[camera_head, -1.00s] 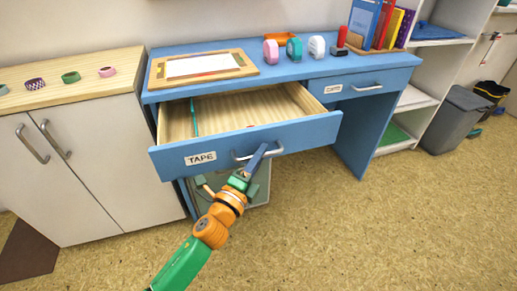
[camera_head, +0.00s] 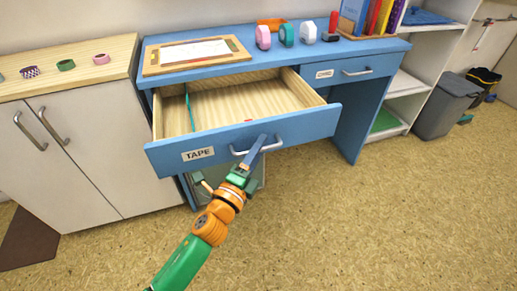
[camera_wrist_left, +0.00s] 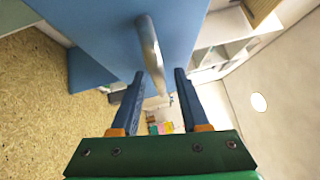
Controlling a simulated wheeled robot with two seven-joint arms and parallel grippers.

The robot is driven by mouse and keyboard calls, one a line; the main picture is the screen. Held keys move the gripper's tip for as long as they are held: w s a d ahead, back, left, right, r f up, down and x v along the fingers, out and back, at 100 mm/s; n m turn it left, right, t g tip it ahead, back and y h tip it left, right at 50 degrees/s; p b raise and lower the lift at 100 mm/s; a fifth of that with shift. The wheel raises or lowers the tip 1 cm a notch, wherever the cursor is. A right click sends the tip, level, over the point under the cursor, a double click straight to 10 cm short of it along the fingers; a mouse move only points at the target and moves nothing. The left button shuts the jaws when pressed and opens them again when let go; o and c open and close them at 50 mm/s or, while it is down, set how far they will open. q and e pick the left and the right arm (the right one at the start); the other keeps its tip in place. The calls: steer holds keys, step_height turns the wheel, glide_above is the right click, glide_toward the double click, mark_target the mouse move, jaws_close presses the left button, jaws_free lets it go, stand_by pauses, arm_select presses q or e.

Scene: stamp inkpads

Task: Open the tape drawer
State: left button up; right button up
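The blue tape drawer (camera_head: 225,144) is pulled well out of the blue desk, with its pale wooden inside (camera_head: 235,103) showing. Its front has a white TAPE label (camera_head: 198,154) and a grey metal handle (camera_head: 272,146). My left gripper (camera_head: 257,150) is at this handle. In the left wrist view the handle (camera_wrist_left: 150,48) runs between the two spread fingers (camera_wrist_left: 159,78), with a gap visible beside it, so the gripper looks open around it. My right gripper is not in view.
The desk top (camera_head: 200,75) holds a framed board (camera_head: 195,54), tape dispensers and books. A second drawer (camera_head: 350,72) on the right is shut. A white cabinet (camera_head: 75,165) stands at left, with tape rolls on top. The floor (camera_head: 330,230) in front is clear.

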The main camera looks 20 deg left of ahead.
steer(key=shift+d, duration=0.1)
arm_select(q)
steer(key=shift+s+f, duration=0.1)
steer(key=shift+s, duration=0.1)
steer(key=v, duration=0.6)
steer(key=shift+s+b, duration=0.3)
steer(key=shift+s, duration=0.05)
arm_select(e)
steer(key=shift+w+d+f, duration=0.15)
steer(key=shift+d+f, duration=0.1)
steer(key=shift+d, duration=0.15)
arm_select(q)
steer(key=shift+a, duration=0.1)
